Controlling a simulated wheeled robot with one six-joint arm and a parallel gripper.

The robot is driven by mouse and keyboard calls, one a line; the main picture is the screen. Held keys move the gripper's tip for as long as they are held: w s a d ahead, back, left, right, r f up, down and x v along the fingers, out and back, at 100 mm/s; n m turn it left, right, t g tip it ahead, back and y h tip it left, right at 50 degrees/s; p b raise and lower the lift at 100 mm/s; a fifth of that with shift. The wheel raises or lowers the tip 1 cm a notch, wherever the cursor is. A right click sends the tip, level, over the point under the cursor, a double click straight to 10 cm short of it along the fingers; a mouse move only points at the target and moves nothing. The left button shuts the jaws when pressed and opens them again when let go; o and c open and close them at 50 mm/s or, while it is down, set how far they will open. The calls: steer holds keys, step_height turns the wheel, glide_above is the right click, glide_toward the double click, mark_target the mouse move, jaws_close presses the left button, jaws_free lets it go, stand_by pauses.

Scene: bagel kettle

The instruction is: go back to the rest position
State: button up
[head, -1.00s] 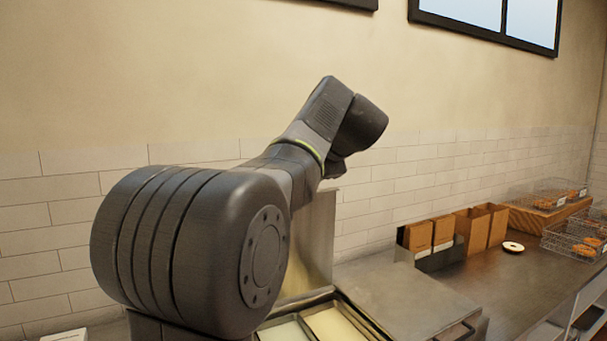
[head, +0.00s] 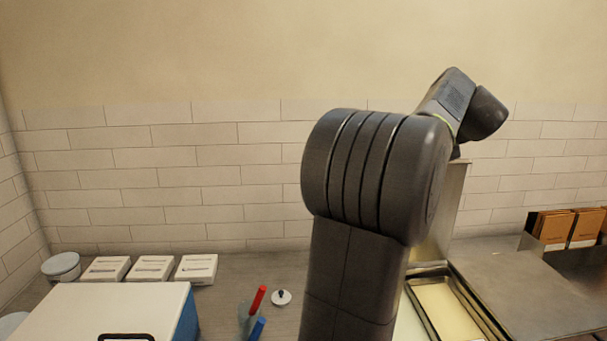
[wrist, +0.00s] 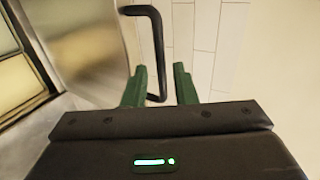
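My gripper (wrist: 160,68) shows in the wrist view with two green fingers spread apart. A black bar handle (wrist: 157,50) is seen between the fingers, with a gap on each side; I cannot tell how far beyond the fingertips it is. The handle is beside an upright steel panel (wrist: 85,45). In the head view my arm is raised and bent to the right, in front of the tiled wall, and the fingers cannot be made out there. The steel panel (head: 456,205) stands partly hidden behind my arm.
Pale-filled pans (head: 445,308) and a steel cover (head: 530,290) are at the right, near brown boxes (head: 553,228). At the left are a white-topped blue box (head: 100,310), white cartons (head: 198,268), a lidded tub (head: 61,266), red- and blue-handled tools (head: 257,300) and a small white lid (head: 281,298).

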steer(key=p+x, duration=0.1)
steer(key=x, duration=0.3)
steer(key=shift+w+f, duration=0.1)
steer(key=shift+w, duration=0.1)
steer(key=shift+s, duration=0.1)
